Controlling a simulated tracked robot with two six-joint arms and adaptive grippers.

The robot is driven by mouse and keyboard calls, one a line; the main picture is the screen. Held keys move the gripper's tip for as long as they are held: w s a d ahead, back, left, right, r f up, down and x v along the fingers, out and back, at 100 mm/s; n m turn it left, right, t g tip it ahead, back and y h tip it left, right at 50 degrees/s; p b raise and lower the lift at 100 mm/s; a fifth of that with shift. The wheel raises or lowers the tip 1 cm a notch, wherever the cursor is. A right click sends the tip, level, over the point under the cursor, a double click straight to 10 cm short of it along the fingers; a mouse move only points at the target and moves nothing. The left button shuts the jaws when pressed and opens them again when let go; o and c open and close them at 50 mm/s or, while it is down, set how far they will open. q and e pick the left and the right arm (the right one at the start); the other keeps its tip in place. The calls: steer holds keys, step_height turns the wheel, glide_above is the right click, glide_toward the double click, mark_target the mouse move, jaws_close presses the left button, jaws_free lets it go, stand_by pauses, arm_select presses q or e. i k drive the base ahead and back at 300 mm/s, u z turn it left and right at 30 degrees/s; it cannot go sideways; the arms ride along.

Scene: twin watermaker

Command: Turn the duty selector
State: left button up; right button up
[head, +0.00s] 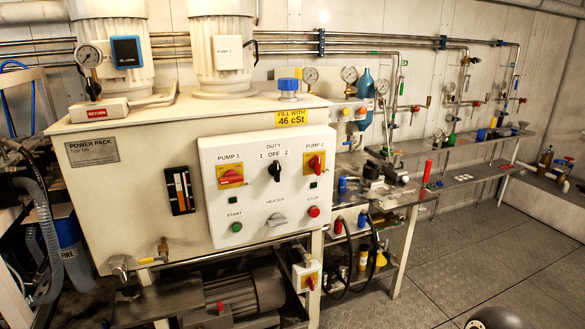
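The duty selector (274,172) is a black knob on the white control panel (252,205) on the front of the cream power pack. The labels DUTY and 1, OFF, 2 are printed above it. The knob looks roughly upright, towards OFF, but it is too small to be sure. The red-on-yellow Pump 1 switch (230,176) is to its left and the Pump 2 switch (315,164) to its right. Neither of my grippers is in view, and nothing covers the selector.
A green start button (236,227) and a red stop button (313,211) flank the heater knob. A bench (400,190) with bottles and fittings runs along the wall to the right. The floor (440,265) at right is largely clear.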

mark_target(274, 169)
steer(key=z, duration=0.1)
steer(key=i, duration=1)
steer(key=u, duration=0.05)
